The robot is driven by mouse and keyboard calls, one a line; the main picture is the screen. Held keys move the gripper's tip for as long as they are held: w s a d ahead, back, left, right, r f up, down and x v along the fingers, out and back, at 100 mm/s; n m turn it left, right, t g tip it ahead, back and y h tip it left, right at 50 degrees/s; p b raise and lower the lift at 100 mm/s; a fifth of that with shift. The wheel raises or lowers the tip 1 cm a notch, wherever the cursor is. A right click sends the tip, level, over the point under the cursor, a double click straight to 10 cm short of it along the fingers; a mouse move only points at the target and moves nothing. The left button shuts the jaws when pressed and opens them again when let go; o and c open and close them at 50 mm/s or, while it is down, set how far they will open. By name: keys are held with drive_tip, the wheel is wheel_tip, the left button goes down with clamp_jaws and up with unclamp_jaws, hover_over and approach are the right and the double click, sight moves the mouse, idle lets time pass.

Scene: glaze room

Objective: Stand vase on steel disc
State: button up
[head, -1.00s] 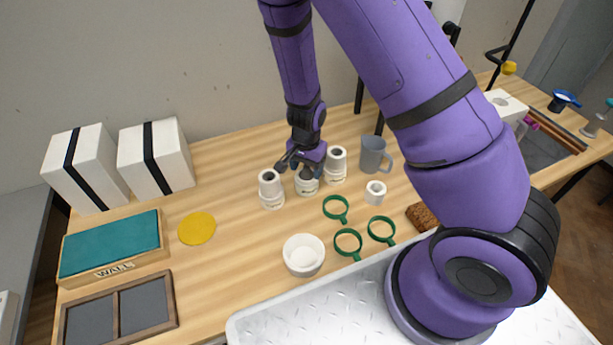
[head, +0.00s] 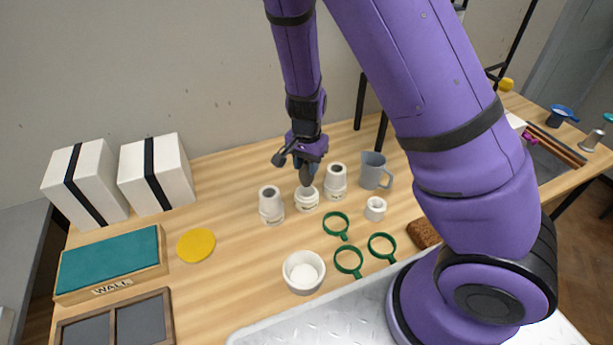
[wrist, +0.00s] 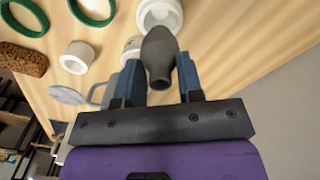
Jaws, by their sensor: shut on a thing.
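My gripper (head: 306,166) is shut on a dark grey vase (wrist: 159,56). In the wrist view the vase sits between the two blue fingers with its narrow neck and mouth toward the camera. In the head view the vase (head: 306,178) shows as a small dark shape just above a short white holder (head: 307,200). I cannot tell whether its lower end is clear of that holder.
White cylinders (head: 271,207) (head: 336,183) flank the holder closely. A grey jug (head: 374,171), small white ring (head: 375,209), green rings (head: 336,225) and white bowl (head: 303,272) are near. A yellow disc (head: 196,245) lies left, with bare wood around it. A silver spool-like thing (head: 591,140) stands far right.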

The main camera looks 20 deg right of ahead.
drive_tip(key=shift+r, duration=1.3)
drive_tip(key=w+d+f+n, duration=0.7)
drive_tip(key=w+n, duration=0.2)
drive_tip(key=n, duration=0.1)
drive_tip(key=shift+w+f, duration=0.15)
drive_tip(key=shift+f, duration=0.1)
